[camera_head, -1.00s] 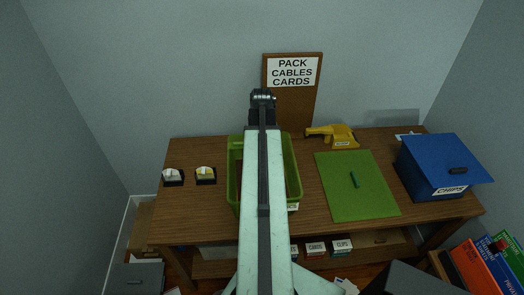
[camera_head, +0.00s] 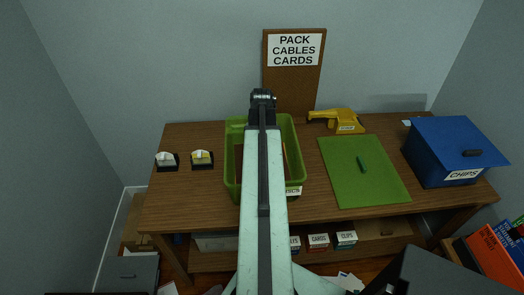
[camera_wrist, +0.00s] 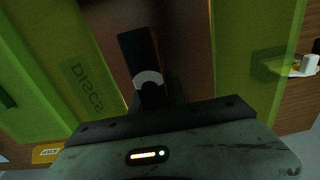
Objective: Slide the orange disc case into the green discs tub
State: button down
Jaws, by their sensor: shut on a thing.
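The green discs tub (camera_head: 233,185) stands on the table under my arm, its DISCS label partly hidden. In the wrist view its translucent green wall (camera_wrist: 85,85), with DISCS reading sideways, lies left of my gripper (camera_wrist: 152,75). Another green wall shows to the right. My gripper is shut on a dim orange-brown panel (camera_wrist: 190,45), which looks like the orange disc case, between these walls. A thin orange edge shows in the tub in the head view, right of my arm. My arm hides the jaws there, and how deep the case sits cannot be told.
A green mat (camera_head: 350,185) with a dark green stick, a yellow tool (camera_head: 338,119) and a blue CHIPS box (camera_head: 445,145) are to the right. Two small card holders (camera_head: 167,160) stand left. A corkboard (camera_head: 292,90) stands behind. Labelled boxes (camera_head: 318,240) sit below.

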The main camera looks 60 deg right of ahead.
jog(key=shift+f+b, duration=1.95)
jog(key=shift+f, duration=0.4)
jog(key=c, duration=1.2)
grip_release()
jog(key=shift+r, duration=0.15)
notch_tip(320, 180, up, 8)
jog(key=p, duration=0.8)
